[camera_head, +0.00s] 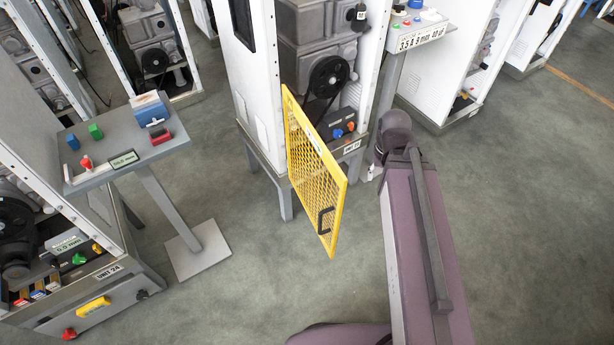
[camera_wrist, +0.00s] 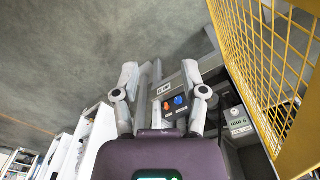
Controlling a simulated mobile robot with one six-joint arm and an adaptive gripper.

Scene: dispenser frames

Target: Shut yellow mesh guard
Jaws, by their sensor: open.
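The yellow mesh guard (camera_head: 318,175) is swung open in the head view. It is hinged at the left edge of the white cabinet's (camera_head: 257,85) front opening and sticks out toward me. A black handle (camera_head: 323,220) sits low near its free edge. In the wrist view the guard (camera_wrist: 300,150) fills the right side, tilted. My gripper (camera_wrist: 160,72) is open and empty in the wrist view, with its two fingers apart and the guard to their right. The head view shows my arm right of the guard, with the fingers hidden.
The cabinet holds grey machinery, a black pulley (camera_head: 329,76) and a panel with blue and red knobs (camera_head: 345,130). A grey pedestal table (camera_head: 115,170) stands left, and a control stand (camera_head: 415,25) stands behind right. The floor between the guard and the pedestal table is clear.

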